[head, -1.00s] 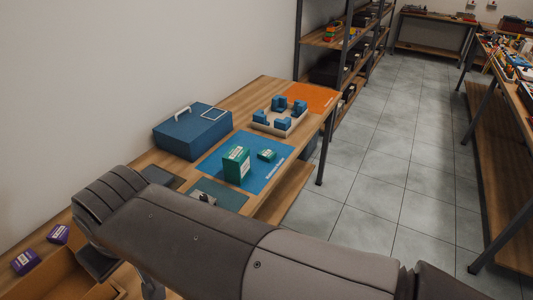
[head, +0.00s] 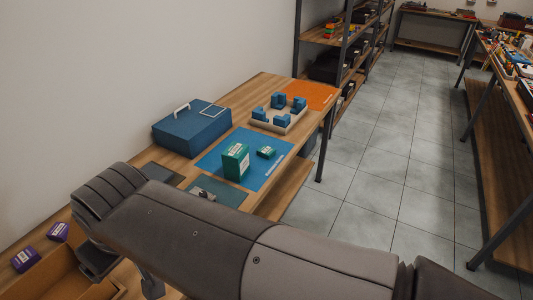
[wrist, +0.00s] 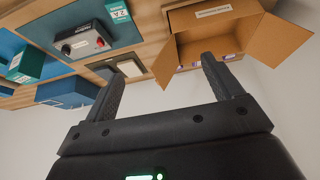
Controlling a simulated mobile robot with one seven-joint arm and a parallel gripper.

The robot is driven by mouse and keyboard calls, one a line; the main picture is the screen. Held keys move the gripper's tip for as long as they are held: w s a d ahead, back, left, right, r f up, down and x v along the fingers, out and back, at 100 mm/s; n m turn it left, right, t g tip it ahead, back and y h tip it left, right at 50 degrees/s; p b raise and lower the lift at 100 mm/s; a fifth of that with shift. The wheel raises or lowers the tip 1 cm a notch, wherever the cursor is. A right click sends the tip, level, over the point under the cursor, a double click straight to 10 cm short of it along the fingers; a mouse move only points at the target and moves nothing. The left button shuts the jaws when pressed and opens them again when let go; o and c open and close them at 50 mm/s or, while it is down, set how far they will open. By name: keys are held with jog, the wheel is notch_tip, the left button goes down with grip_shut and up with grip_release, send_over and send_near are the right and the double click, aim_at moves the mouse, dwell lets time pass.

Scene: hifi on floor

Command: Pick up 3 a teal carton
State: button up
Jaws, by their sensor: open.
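In the head view, a larger teal carton (head: 235,162) stands upright on a blue mat (head: 215,168). A smaller teal carton (head: 266,153) lies to its right on the same mat. In the wrist view, a teal carton with a white label (wrist: 117,11) shows at the top edge, and another teal carton (wrist: 28,64) shows at the left. I cannot match these surely to the head view. My gripper (wrist: 163,68) is open with nothing between its fingers, and the cartons are away to its left. My arm hides part of the table in the head view.
An open cardboard box (wrist: 250,38) stands beyond my fingers; it also shows at the lower left (head: 58,280). A grey device with knobs (wrist: 82,43) is near the labelled carton. A blue case (head: 192,130) and a tray with blue blocks (head: 278,117) stand farther along the table.

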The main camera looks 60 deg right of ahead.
jog(key=w+d+r+n+g+h, duration=0.25)
jog(key=w+d+n, duration=0.35)
jog(key=w+d, duration=1.15)
jog(key=n+g+h, duration=0.2)
jog(key=n+g, duration=0.2)
jog(key=n, duration=0.7)
send_over(264, 151)
jog(key=a, duration=0.3)
jog(key=shift+t, duration=0.25)
notch_tip(264, 151, down, 26)
jog(key=shift+w+d+f, duration=0.1)
jog(key=shift+d+f, duration=0.05)
jog(key=shift+f, duration=0.1)
jog(key=shift+x, duration=2.6)
jog(key=shift+d, duration=0.1)
